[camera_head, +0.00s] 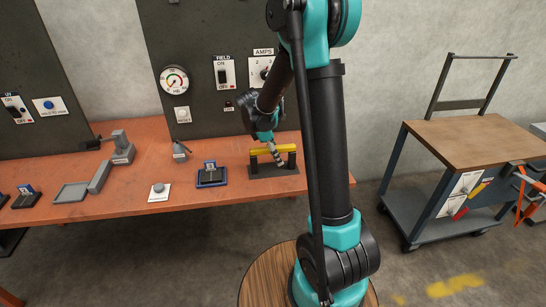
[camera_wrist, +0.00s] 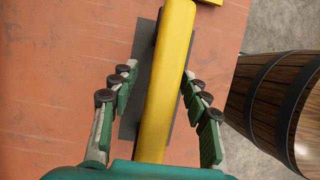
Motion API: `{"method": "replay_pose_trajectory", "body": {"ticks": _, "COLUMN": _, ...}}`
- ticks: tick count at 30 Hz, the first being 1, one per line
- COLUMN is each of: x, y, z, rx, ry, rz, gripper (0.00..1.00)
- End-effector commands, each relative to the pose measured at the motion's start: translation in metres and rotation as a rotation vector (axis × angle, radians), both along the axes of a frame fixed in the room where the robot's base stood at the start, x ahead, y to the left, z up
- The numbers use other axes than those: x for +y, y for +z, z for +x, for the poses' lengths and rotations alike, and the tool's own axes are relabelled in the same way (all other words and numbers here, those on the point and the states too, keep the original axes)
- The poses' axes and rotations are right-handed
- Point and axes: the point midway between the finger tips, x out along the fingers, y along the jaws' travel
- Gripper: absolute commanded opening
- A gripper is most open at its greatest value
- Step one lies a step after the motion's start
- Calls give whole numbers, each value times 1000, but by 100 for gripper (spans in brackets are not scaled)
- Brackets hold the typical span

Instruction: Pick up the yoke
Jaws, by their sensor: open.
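A yellow bar, which I take to be the yoke (camera_head: 285,148), lies across a low dark stand (camera_head: 262,171) on the orange bench. In the wrist view the yellow bar (camera_wrist: 169,60) runs lengthwise up the middle, tilted a little right at the top. My gripper (camera_wrist: 158,76) is open, with its fingers on either side of the bar. A gap shows on the left; the right fingers look closer to it. My gripper (camera_head: 276,158) also shows at the stand in the head view, covering part of the bar. The bar's near end is hidden behind my gripper body.
A dark panel (camera_head: 205,75) rises behind. A wooden-topped cart (camera_head: 475,143) stands to the right.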

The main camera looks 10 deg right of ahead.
Motion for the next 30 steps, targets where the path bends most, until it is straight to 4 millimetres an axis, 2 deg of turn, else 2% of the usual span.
{"method": "replay_pose_trajectory", "body": {"ticks": 20, "x": 0, "y": -5, "z": 0, "rx": 0, "ry": 0, "rz": 0, "gripper": 45}}
{"method": "replay_pose_trajectory", "body": {"ticks": 30, "x": 0, "y": -5, "z": 0, "rx": 0, "ry": 0, "rz": 0, "gripper": 3}}
